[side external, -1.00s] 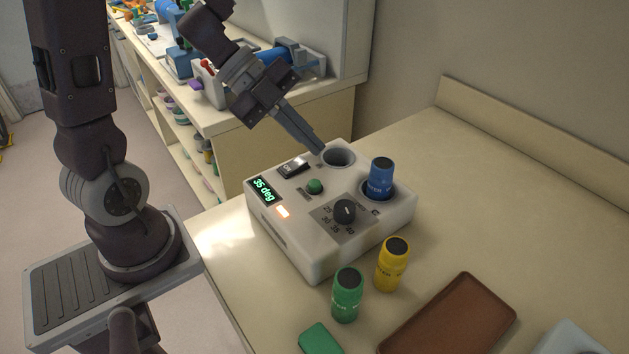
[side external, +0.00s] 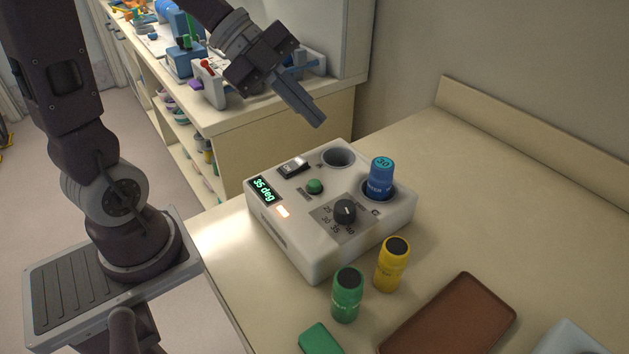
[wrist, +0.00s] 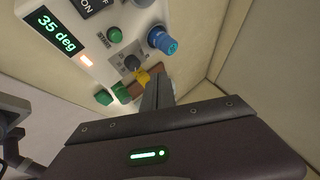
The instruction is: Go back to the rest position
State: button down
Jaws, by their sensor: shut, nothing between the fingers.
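My gripper (side external: 317,122) is shut and empty, in the air above the back of the white warmer box (side external: 300,250), touching nothing. Its fingers (wrist: 157,92) also show in the wrist view, pressed together. The box's display (side external: 264,190) reads 35 deg and a small orange light (side external: 282,211) glows below it. A blue bottle (side external: 381,180) stands upright in the right well, its top showing a lit 30. The back well (side external: 338,157) is empty. The box also has a rocker switch (side external: 293,167), a green button (side external: 315,186) and a dark dial (side external: 344,211).
A green bottle (side external: 347,296) and a yellow bottle (side external: 391,265) stand in front of the box. A brown tray (side external: 450,325) and a green block (side external: 320,340) lie nearby. A shelf unit with equipment (side external: 270,130) stands behind.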

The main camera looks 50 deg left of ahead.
jog(key=shift+r, duration=0.3)
jog(key=w+a+r+n+t+y, duration=0.3)
jog(key=r+n+t+y, duration=0.1)
jog(key=r+n, duration=0.15)
jog(key=w+a+r+n+t+y, duration=0.2)
jog(key=a+r+n+t+y, duration=0.15)
jog(key=r+n+t, duration=0.2)
jog(key=s+d+f+n+g, duration=0.3)
jog(key=s+f+n+g, duration=0.1)
jog(key=s, duration=0.6)
jog(key=s+d+f+n+g, duration=0.4)
jog(key=s+f+g, duration=0.1)
jog(key=s, duration=0.5)
jog(key=shift+s+d+f+n, duration=0.15)
jog(key=shift+d+f+n, duration=0.15)
jog(key=shift+f+n, duration=0.1)
